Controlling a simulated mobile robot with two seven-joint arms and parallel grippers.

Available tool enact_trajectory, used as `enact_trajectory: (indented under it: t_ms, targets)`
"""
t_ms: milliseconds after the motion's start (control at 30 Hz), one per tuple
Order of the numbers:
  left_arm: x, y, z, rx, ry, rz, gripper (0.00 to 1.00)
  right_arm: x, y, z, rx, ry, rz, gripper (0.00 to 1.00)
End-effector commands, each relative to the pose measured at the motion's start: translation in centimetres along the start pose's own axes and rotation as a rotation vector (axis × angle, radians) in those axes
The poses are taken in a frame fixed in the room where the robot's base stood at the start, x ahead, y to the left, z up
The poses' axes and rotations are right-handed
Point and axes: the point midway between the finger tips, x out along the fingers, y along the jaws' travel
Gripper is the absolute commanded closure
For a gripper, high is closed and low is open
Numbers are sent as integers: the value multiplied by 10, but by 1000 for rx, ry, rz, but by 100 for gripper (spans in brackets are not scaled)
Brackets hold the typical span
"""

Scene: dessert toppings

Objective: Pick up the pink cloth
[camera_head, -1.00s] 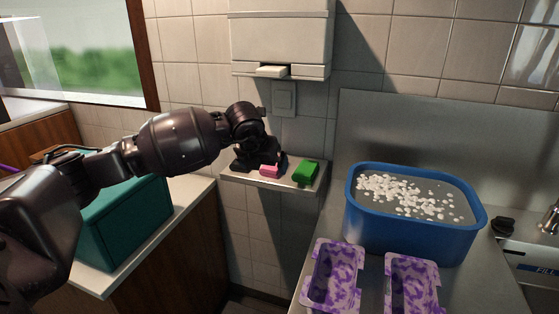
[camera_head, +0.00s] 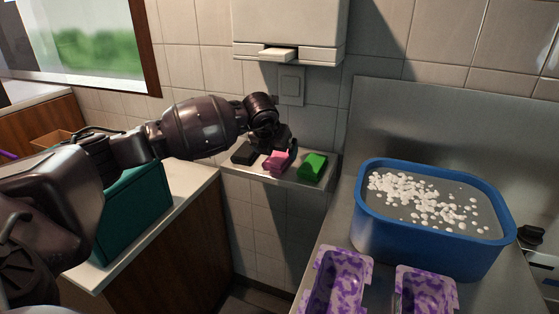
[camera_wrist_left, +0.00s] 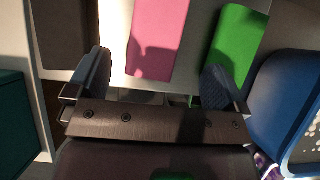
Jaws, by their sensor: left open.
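The pink cloth (camera_head: 276,163) is a small folded block on a narrow wall shelf (camera_head: 257,176), between a black one (camera_head: 243,155) and a green one (camera_head: 312,167). My left gripper (camera_head: 284,148) is at the pink cloth and partly covers it in the head view. In the left wrist view the pink cloth (camera_wrist_left: 158,38) shows ahead, in line with the gap between the fingers of my open left gripper (camera_wrist_left: 158,82). The right finger is close to the green cloth (camera_wrist_left: 236,45); contact cannot be told. My right gripper is not in view.
A white dispenser (camera_head: 288,25) hangs on the tiled wall above the shelf. A blue tub (camera_head: 430,247) with white pieces stands right, behind purple-patterned trays (camera_head: 343,268). A teal box (camera_head: 135,215) stands on the left counter.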

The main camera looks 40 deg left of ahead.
Motion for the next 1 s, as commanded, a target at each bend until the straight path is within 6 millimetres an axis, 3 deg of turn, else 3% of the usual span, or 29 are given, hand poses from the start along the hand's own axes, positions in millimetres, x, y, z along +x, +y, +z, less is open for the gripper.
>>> enact_trajectory:
  t_ms: [333, 700, 1000]
  targets:
    - [44, 4, 5, -1, 4, 0, 2, 9, 0, 2, -13, -2, -6, 57]
    - [50, 5, 6, 0, 0, 0, 3, 8, 0, 3, -12, -3, -6, 57]
    - [50, 5, 6, 0, 1, 0, 49, 8, -2, 3, -2, -2, -5, 57]
